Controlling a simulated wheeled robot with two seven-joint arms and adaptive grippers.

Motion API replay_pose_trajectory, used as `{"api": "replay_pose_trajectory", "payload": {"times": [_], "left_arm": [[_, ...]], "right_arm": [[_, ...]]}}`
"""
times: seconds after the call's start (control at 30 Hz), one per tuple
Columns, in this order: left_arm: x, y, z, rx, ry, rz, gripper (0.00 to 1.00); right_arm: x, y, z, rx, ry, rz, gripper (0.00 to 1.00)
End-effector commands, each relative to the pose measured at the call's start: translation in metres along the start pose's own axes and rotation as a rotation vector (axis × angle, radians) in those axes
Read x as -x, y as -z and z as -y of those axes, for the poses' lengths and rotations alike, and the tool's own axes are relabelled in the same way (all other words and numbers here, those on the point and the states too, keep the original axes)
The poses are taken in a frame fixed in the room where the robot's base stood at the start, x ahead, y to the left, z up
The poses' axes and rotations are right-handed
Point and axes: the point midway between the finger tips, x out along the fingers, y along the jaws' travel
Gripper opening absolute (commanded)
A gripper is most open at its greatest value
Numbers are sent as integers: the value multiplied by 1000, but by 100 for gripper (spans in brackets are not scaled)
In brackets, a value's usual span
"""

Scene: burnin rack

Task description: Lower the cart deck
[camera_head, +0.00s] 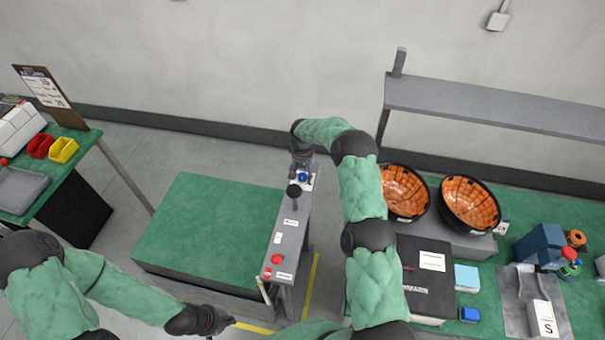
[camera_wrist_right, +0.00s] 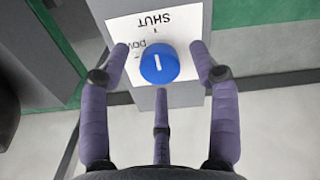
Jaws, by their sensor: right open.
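The cart has a green deck (camera_head: 212,228) and a grey control panel (camera_head: 287,232) along its right side. A blue knob (camera_head: 304,177) is at the panel's far end. In the right wrist view the blue knob (camera_wrist_right: 157,65) has a white line and sits on a white label (camera_wrist_right: 135,28) reading "SHUT" and part of "DOWN", upside down. My right gripper (camera_wrist_right: 158,52) is open, with fingers on both sides of the knob; contact is not clear. In the head view it hides part of the panel end. My left gripper (camera_head: 222,322) is low, near the cart's front edge; its fingers are unclear.
The panel also carries a black knob (camera_head: 293,190) and a red button (camera_head: 277,259). A bench on the right holds two orange-lined bowls (camera_head: 468,204) and a black box (camera_head: 425,275). A left table (camera_head: 75,145) holds red and yellow bins. Yellow floor tape (camera_head: 311,285) runs beside the cart.

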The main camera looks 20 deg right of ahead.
Motion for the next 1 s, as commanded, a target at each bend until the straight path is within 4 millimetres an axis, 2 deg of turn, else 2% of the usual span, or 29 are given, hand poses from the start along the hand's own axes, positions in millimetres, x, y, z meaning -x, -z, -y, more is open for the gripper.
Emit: {"api": "replay_pose_trajectory", "payload": {"times": [0.33,0.37,0.53,0.57,0.83,1.0], "left_arm": [[0,0,0,0,0,0,0],[0,0,0,0,0,0,0],[0,0,0,0,0,0,0],[0,0,0,0,0,0,0],[-2,0,1,0,0,0,0],[-10,0,4,0,0,0,0]], "right_arm": [[-4,0,0,-1,0,0,62],[-4,0,0,-1,0,-1,56],[-4,0,0,-1,0,0,8],[-4,0,0,-1,0,-1,6],[-5,0,0,14,0,-1,6],[-6,0,0,72,0,-1,6]]}}
